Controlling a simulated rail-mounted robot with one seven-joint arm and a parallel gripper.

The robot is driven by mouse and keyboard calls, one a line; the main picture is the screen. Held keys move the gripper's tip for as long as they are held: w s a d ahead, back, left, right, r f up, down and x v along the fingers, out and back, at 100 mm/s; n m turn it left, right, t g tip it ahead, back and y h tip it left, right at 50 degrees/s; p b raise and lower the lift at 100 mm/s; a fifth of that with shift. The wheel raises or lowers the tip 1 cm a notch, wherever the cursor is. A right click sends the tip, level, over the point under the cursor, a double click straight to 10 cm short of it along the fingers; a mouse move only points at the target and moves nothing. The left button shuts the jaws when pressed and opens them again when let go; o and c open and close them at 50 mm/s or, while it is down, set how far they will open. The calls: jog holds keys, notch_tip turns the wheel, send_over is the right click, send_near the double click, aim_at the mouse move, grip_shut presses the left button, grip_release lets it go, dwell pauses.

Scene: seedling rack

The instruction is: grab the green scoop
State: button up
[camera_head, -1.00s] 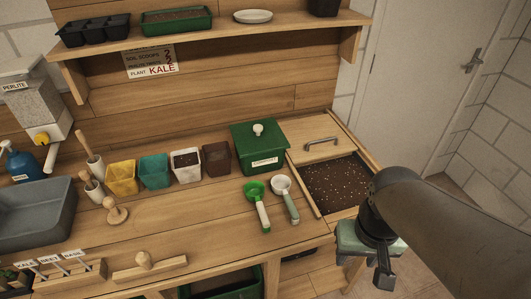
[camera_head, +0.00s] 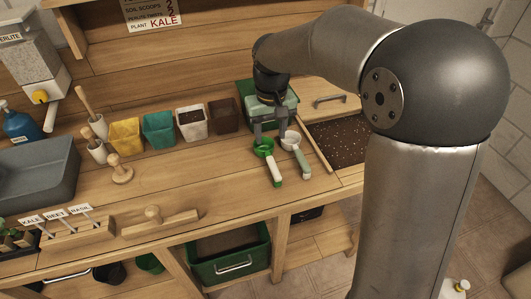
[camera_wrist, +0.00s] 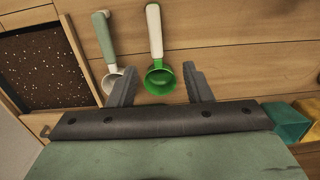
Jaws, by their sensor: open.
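The green scoop (camera_head: 268,160) has a green bowl and a white handle with a green end. It lies on the wooden bench, its handle toward the front edge. My gripper (camera_head: 269,138) is over its bowl end, fingers pointing down and spread apart, with nothing held. In the wrist view the green scoop (camera_wrist: 158,72) shows between the open fingers of my gripper (camera_wrist: 160,88), bowl nearest me. Whether the fingers are level with the bowl is hard to tell. A white scoop with a grey-green handle (camera_head: 300,158) lies just right of it; in the wrist view it is at the left, close to one finger.
A soil bin (camera_head: 345,140) is sunk in the bench at right. Brown (camera_head: 222,115), white (camera_head: 192,124), teal and yellow pots line the back left.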

send_over(272, 163)
jog(key=f, duration=0.7)
jog(key=shift+s+a+f, duration=0.1)
jog(key=shift+a+f, duration=0.05)
jog(key=shift+a, duration=0.1)
jog(key=f, duration=0.2)
jog(key=f+p, duration=0.1)
jog(key=f, duration=0.2)
jog(key=shift+d+f, duration=0.3)
grip_shut()
